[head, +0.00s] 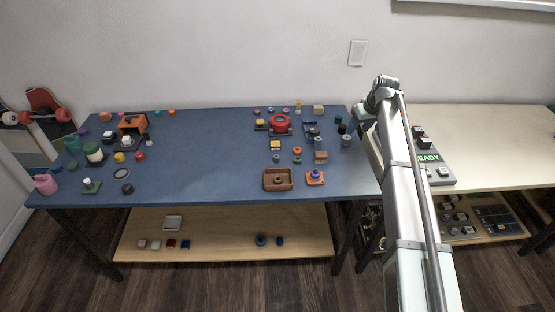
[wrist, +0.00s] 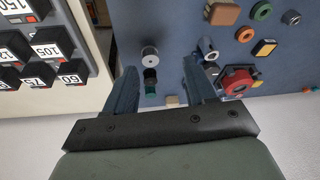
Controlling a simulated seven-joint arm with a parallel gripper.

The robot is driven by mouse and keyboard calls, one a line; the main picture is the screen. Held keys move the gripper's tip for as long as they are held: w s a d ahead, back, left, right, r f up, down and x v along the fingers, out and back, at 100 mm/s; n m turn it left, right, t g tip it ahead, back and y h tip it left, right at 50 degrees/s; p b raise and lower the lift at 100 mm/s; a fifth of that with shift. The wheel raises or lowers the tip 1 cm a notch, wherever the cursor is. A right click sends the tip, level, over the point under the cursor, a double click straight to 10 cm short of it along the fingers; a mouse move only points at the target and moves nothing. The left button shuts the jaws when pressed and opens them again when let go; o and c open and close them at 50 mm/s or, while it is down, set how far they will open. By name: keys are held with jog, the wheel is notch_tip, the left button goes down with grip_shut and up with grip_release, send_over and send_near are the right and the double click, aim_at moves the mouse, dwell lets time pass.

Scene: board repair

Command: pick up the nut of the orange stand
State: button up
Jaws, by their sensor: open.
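The orange stand (head: 315,182) is near the front edge of the blue table, in the head view. A purple ring-shaped nut (head: 315,174) sits on it, around what looks like a post. I cannot make out the stand or its nut in the wrist view. My gripper (wrist: 159,66) is open in the wrist view, with nothing held between its fingers. It is above the right end of the blue table, away from the stand.
A brown tray (head: 277,186) is left of the stand, and a brown block (head: 320,160) is behind it. A grey cylinder (wrist: 150,54) shows between my fingers, below them. A red round part (wrist: 236,80) is to their right. The blue table's middle (head: 205,155) is clear.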

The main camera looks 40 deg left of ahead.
jog(key=s+a+h, duration=0.1)
jog(key=s+a, duration=0.8)
jog(key=a, duration=0.1)
jog(key=n+h, duration=0.1)
jog(key=n, duration=0.1)
send_over(277, 162)
jog(key=shift+g, duration=0.3)
jog(key=f, duration=0.7)
jog(key=shift+w+a, duration=0.15)
jog(key=shift+a, duration=0.25)
jog(key=shift+w+f, duration=0.15)
jog(key=shift+f, duration=2.55)
jog(key=shift+c, duration=0.3)
grip_shut()
